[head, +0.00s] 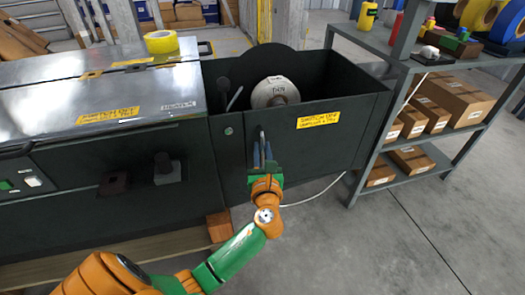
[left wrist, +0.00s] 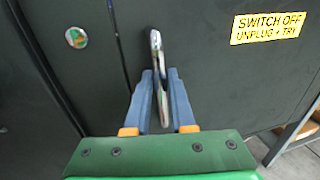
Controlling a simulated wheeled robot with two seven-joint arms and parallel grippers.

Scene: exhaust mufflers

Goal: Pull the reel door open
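The reel door (head: 345,140) is a dark front panel with a yellow "SWITCH OFF" label; it also shows in the left wrist view (left wrist: 225,85). It looks flush with the cabinet front, with a narrow seam at its left. A metal bar handle (head: 262,138) stands upright near that seam. My left gripper (head: 263,160) is at the handle, its blue fingers on both sides of the bar. In the left wrist view the handle (left wrist: 156,50) fills most of the narrow gap between the fingers (left wrist: 160,76). A white reel (head: 273,92) shows behind the door. My right gripper is out of view.
A grey shelf unit (head: 420,70) with cardboard boxes (head: 455,97) stands close to the right of the door. The floor (head: 330,240) in front of the door is clear except for a white cable.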

